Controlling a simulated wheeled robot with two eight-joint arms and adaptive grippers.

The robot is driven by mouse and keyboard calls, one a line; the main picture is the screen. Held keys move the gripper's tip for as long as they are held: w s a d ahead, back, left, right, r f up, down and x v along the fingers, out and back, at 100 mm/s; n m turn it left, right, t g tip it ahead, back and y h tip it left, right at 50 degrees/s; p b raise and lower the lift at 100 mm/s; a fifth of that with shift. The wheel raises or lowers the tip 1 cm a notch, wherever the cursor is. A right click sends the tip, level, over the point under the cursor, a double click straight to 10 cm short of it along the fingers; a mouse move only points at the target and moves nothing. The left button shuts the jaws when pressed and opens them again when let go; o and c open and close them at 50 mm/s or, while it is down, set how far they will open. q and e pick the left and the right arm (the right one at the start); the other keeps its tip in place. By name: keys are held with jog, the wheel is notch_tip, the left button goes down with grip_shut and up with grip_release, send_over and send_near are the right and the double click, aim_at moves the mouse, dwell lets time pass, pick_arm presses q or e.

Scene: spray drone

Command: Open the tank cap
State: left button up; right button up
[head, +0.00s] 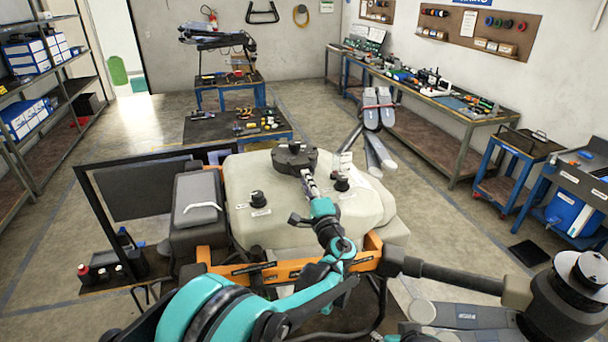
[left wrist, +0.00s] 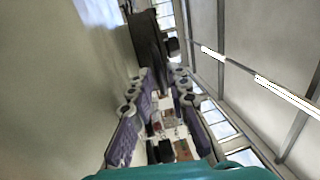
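The tank cap (head: 293,157) is a dark, lobed disc on top of the drone's pale tank (head: 240,225). It sits on the tank top, and I see no gap under it. My left gripper (head: 309,180) is at the cap's near right side, its fingertips close to the rim. In the left wrist view the cap (left wrist: 149,45) stands just beyond the two fingertips (left wrist: 164,76). The fingers are apart with a clear gap between them. I cannot tell whether a fingertip touches the cap. My right gripper is not in view.
Two small black knobs, one left (head: 257,198) and one right (head: 341,182), stand on the tank top. A black box (head: 197,205) is left of the tank. Drone arms extend at right (head: 450,275) and behind (head: 379,108). A low table (head: 215,127) stands behind.

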aim_at(296, 160)
pick_arm(q)
jog(key=x, duration=0.2)
jog(key=shift+w+a, duration=0.15)
jog(key=shift+w, duration=0.2)
jog(key=shift+r, duration=0.1)
grip_shut()
